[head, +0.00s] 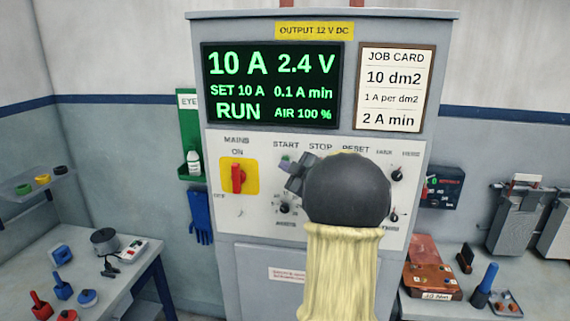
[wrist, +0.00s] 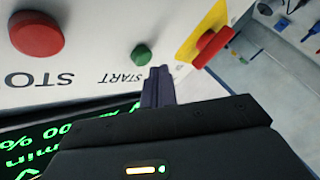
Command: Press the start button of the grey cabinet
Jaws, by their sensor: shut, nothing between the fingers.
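The grey cabinet (head: 230,225) stands ahead, its lit display (head: 272,85) reading 10 A, 2.4 V, SET 10 A, 0.1 A min, AIR 100 % and RUN. The green start button (wrist: 141,55) shows beside its START label in the wrist view. My gripper (wrist: 159,72) is shut and empty, its fingertips close beside the green button on the panel. I cannot tell whether they touch the panel. In the head view my gripper (head: 294,184) and arm hide much of the button row. The larger red stop button (wrist: 36,33) is to the left in the wrist view.
A red mains switch on a yellow plate (head: 251,163) is left of the button row, and small knobs (head: 397,174) are to the right. A job card (head: 394,88) hangs beside the display. Side benches with tools (head: 85,275) stand left and right.

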